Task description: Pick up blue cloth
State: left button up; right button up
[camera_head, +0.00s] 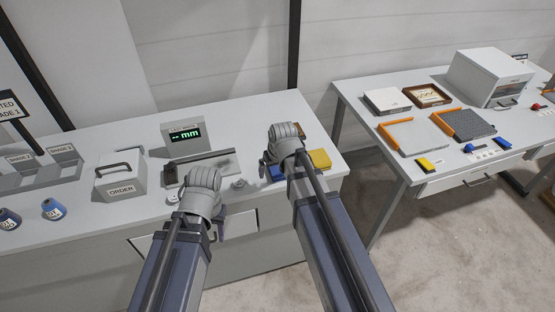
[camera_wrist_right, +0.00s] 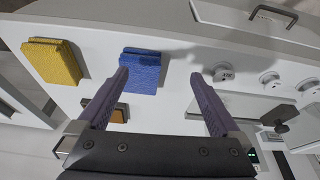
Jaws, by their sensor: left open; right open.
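The blue cloth (camera_wrist_right: 142,72) is a thick folded block lying on the white table top in the right wrist view. In the head view only part of the blue cloth (camera_head: 277,173) shows beside my right arm. My right gripper (camera_wrist_right: 160,76) is open and empty; its left finger overlaps the cloth's lower left edge in the picture, and I cannot tell whether they touch. In the head view my right gripper (camera_head: 282,150) is over the table's right end. My left gripper (camera_head: 200,190) is over the table's front edge; its fingers are mostly hidden.
A yellow cloth (camera_head: 320,159) lies right beside the blue one. A brown-orange piece (camera_wrist_right: 117,115) lies behind. Small round grey pieces (camera_wrist_right: 222,72), a display (camera_head: 186,138) and an ORDER box (camera_head: 120,181) stand to the left. A second table (camera_head: 352,91) stands right, across a floor gap.

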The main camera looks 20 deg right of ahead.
aim_at(279, 167)
jog(key=shift+m+t, duration=0.3)
jog(key=shift+t, duration=0.2)
jog(key=w+d+r, duration=0.2)
jog(key=w+d, duration=0.1)
jog(key=shift+d, duration=0.2)
jog(key=shift+b+x, duration=0.95)
jog(key=shift+x, duration=0.25)
jog(key=b+x, duration=0.5)
jog(key=shift+a+f, duration=0.2)
jog(key=shift+f, duration=0.05)
pick_arm(q)
notch_tip(279, 167, down, 6)
jog(key=shift+r, duration=0.15)
jog(key=shift+f, duration=0.25)
pick_arm(e)
jog(key=shift+f, duration=0.2)
jog(key=c, duration=1.1)
